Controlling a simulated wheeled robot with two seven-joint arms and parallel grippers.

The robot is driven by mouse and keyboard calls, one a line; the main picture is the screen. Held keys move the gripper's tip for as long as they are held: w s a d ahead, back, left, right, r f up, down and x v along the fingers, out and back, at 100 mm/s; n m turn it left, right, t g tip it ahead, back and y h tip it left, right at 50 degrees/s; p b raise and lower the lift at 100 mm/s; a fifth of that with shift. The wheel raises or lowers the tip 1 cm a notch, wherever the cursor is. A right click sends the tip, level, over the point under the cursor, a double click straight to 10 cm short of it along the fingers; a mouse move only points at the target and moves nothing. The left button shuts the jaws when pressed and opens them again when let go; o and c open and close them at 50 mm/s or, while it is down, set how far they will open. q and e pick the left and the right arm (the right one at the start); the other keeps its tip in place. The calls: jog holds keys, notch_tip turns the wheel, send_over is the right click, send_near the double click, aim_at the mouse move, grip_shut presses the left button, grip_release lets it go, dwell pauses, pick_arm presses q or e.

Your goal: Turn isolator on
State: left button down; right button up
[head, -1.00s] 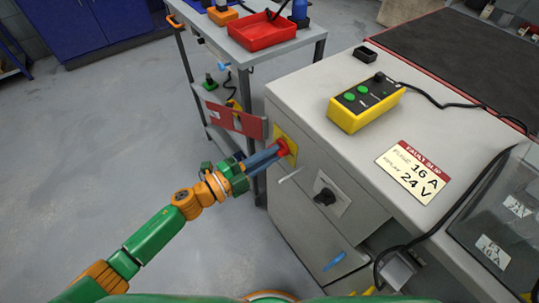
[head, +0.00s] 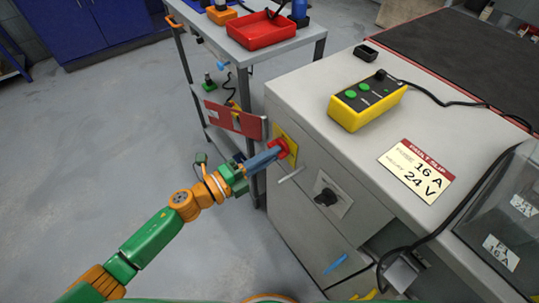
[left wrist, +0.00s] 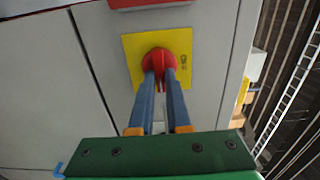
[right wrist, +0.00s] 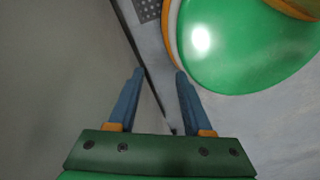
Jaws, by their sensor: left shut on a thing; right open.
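The isolator is a red rotary knob (head: 281,147) on a yellow plate (head: 291,143), on the side of the grey cabinet. My left gripper (head: 277,153) is shut on the knob. In the left wrist view, both blue fingers of the left gripper (left wrist: 161,75) lie either side of the red knob (left wrist: 158,56), against the yellow plate (left wrist: 130,58).
A red plate (head: 235,119) sticks out beside the isolator. A black rotary switch (head: 326,196) is lower on the cabinet. A yellow control box (head: 367,103) and a fault slip (head: 415,171) lie on top. A cart with a red tray (head: 262,31) stands behind. Floor at left is clear.

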pick_arm(q)
jog(key=c, duration=0.9)
grip_release()
jog(key=v, duration=0.7)
jog(key=shift+b, duration=0.3)
